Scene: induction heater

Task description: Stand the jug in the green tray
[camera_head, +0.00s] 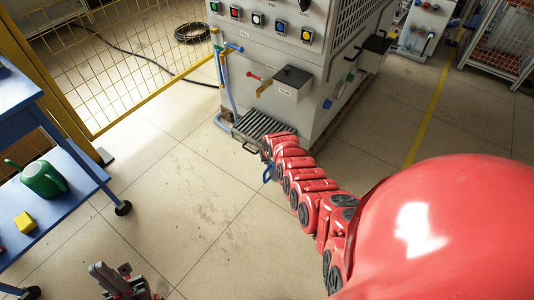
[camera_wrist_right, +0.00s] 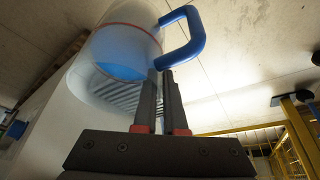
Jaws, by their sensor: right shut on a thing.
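The jug (camera_wrist_right: 122,42) fills the upper part of the right wrist view; it is clear, with a red line near one end, blue inside and a blue handle. My right gripper (camera_wrist_right: 164,78) is shut on the jug's handle. In the head view a small blue piece (camera_head: 268,173), likely the handle, shows beside the end of my right arm, in front of the machine; the rest of the jug is hidden. My left gripper (camera_head: 124,284) is low at the left, away from the jug, and its opening is unclear. I see no green tray in either view.
A grey machine (camera_head: 295,100) with buttons and a slatted grate (camera_head: 262,124) stands ahead. A blue shelf cart (camera_head: 75,205) at left holds a green watering can (camera_head: 43,180) and a yellow block (camera_head: 25,222). A yellow fence (camera_head: 130,60) stands behind. Floor between cart and machine is clear.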

